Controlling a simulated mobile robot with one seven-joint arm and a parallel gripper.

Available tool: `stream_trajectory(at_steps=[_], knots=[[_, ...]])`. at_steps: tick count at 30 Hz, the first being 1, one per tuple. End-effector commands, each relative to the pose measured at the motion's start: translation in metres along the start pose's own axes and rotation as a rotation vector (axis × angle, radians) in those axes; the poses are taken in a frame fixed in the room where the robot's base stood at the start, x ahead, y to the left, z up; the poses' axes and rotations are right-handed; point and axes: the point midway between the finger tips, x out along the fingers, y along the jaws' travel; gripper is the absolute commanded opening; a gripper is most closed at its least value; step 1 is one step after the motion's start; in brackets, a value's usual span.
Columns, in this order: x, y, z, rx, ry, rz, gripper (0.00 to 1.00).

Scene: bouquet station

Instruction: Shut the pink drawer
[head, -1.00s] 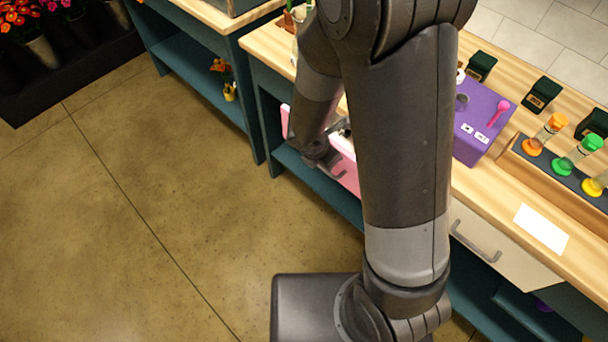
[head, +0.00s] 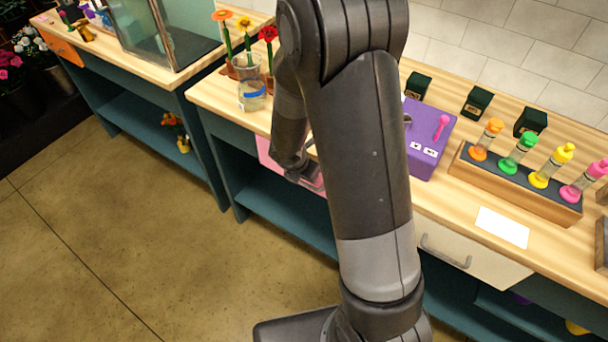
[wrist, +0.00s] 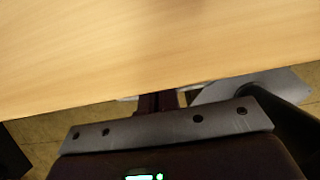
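The pink drawer (head: 264,149) is under the wooden counter, left of my arm in the head view. Its front lies close to the counter's edge; whether it is fully flush I cannot tell. My arm hides much of it. My gripper (head: 301,174) is at the drawer's front, just below the counter edge, and seems to touch it. In the wrist view the dark fingers of my gripper (wrist: 158,102) are side by side and reach to the counter edge, tips hidden. They look shut, with nothing visible between them.
The wooden counter (wrist: 150,45) fills the top of the wrist view. On it stand a glass vase (head: 251,92), a purple box (head: 424,150) and a rack of colored tubes (head: 510,190). A cream drawer (head: 480,262) is to the right. The floor (head: 110,255) at left is clear.

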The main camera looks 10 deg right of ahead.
Motion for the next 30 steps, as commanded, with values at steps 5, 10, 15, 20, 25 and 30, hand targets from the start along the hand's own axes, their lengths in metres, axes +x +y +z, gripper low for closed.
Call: stream_trajectory(at_steps=[5, 10, 15, 20, 25, 30], knots=[[0.0, -0.003, 0.009, 0.012, -0.011, -0.006, 0.0], [-0.015, -0.002, 0.01, 0.015, -0.014, -0.003, 0.0], [-0.042, -0.001, 0.007, 0.013, -0.012, 0.001, 0.0], [-0.068, 0.0, 0.004, 0.007, -0.008, 0.001, 0.0], [-0.089, 0.0, 0.001, 0.004, -0.005, 0.001, 0.0], [-0.099, 0.0, 0.0, 0.002, -0.002, 0.0, 0.0]])
